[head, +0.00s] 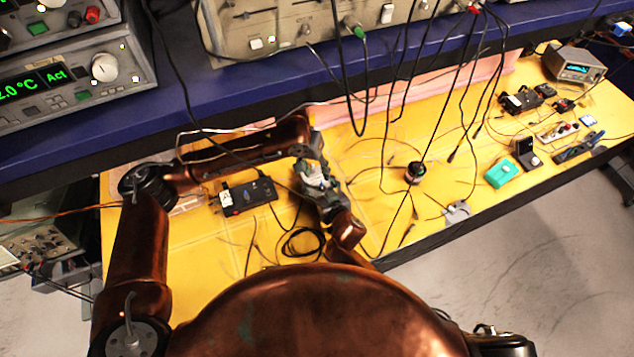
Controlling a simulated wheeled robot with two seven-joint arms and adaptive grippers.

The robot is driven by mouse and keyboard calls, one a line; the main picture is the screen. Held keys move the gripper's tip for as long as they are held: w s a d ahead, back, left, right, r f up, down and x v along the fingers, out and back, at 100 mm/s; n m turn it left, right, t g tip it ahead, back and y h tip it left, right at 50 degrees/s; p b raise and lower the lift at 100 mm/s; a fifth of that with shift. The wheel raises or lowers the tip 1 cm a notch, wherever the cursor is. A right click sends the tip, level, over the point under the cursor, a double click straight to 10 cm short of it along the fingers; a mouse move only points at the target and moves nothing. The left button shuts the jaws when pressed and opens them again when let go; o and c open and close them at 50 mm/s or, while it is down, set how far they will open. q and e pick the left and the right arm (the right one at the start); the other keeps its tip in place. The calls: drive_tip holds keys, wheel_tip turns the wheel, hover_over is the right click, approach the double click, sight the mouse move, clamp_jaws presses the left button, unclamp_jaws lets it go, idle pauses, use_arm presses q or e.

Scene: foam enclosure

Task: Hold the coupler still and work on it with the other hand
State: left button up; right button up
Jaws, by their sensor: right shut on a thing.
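A small pale grey piece, which looks like the coupler (312,174), is between my two grippers above the yellow bench top. My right gripper (323,190) comes up from below and is shut on it. My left gripper (306,157) comes in from the left and points down at the coupler's upper end. Its fingers are small, dark and partly overlapped, so I cannot tell whether they are open or touch the coupler. The coupler's exact shape and lower part are hidden by the grippers.
A black box (247,196) with cables lies left of the grippers. A black coiled cable (302,242) lies in front. Loose leads hang from the blue shelf (330,80). A dark round piece (414,172), a green box (500,173) and small devices stand to the right.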

sight(318, 184)
use_arm(q)
drive_tip(key=n, duration=0.2)
drive_tip(key=d+n+y, duration=0.1)
drive_tip(key=shift+w+d+r+n, duration=0.1)
drive_tip(key=shift+w+r+n, duration=0.1)
drive_tip(key=shift+n, duration=0.2)
drive_tip(key=shift+w+d+r+n+g+y, duration=0.15)
drive_tip(key=shift+n+y, duration=0.15)
drive_tip(key=shift+n, duration=0.3)
drive_tip(key=shift+s+d+f+n+g+y, duration=0.15)
drive_tip(key=shift+n+y, duration=0.15)
drive_tip(key=shift+n, duration=0.3)
drive_tip(key=shift+w+r+n, duration=0.1)
drive_tip(key=shift+n, duration=0.5)
drive_tip(key=shift+f, duration=4.45)
drive_tip(key=shift+c, duration=0.3)
clamp_jaws()
